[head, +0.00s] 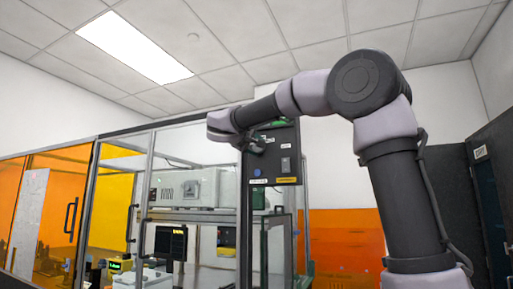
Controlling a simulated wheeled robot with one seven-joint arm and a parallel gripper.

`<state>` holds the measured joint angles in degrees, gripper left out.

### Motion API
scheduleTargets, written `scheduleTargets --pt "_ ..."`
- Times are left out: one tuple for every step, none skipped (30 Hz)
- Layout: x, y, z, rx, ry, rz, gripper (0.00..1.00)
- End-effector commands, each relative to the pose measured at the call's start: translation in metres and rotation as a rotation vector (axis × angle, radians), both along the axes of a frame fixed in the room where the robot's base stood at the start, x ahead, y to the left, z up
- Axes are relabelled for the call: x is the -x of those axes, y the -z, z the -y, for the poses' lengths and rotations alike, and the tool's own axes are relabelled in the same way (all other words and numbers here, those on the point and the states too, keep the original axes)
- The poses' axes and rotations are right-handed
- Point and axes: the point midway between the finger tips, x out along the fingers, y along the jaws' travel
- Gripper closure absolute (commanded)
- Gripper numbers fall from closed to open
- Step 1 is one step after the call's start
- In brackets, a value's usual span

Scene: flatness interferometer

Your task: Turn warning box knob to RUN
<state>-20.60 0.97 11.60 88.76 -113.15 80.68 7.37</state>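The warning box (273,169) is a dark upright panel on a frame post, near the middle of the head view. It has small white labels, a grey switch plate, a blue round spot low on its left and a yellow label at its lower edge. A green part shows at its top. My gripper (258,145) is at the upper left part of the box's face, close to it or touching; I cannot tell which. The knob is not clearly visible, and my gripper covers that part of the face. The fingers are too small and dark to show whether they are open.
A glazed metal-framed enclosure (146,190) with orange and yellow panels fills the left. Inside are a white instrument (187,188) and a dark monitor (170,243). A smaller glass-sided frame stands below the box. A dark door (491,215) is at far right.

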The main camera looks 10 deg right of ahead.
Motion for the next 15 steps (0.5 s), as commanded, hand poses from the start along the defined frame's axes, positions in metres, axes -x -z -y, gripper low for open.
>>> scheduleTargets --pt "0.0002 0.0012 0.0000 -0.005 0.001 0.000 1.00" --pt "0.0002 0.0012 0.0000 -0.006 0.001 0.001 1.00" --pt "0.0002 0.0013 -0.0001 -0.006 0.001 0.001 1.00" --pt "0.0002 0.0013 -0.0001 -0.006 0.001 0.001 1.00" --pt "0.0002 0.0013 -0.0001 -0.007 0.002 0.001 1.00" --pt "0.0002 0.0013 -0.0001 -0.007 0.002 0.001 1.00" --pt "0.0002 0.0013 -0.0001 -0.007 0.002 0.001 1.00" --pt "0.0002 0.0013 -0.0001 -0.006 0.002 0.000 1.00" --pt "0.0002 0.0014 -0.0001 -0.006 0.001 0.000 1.00" --pt "0.0002 0.0014 -0.0001 -0.006 0.001 0.000 1.00" --pt "0.0002 0.0014 -0.0001 -0.006 0.001 0.000 1.00" --pt "0.0002 0.0014 -0.0001 -0.006 0.001 0.000 0.34" --pt "0.0001 0.0015 -0.0002 -0.006 0.001 0.000 0.23" --pt "0.0001 0.0013 -0.0002 -0.006 0.000 0.000 0.16" --pt "0.0001 0.0013 -0.0002 -0.005 0.001 0.000 0.16"
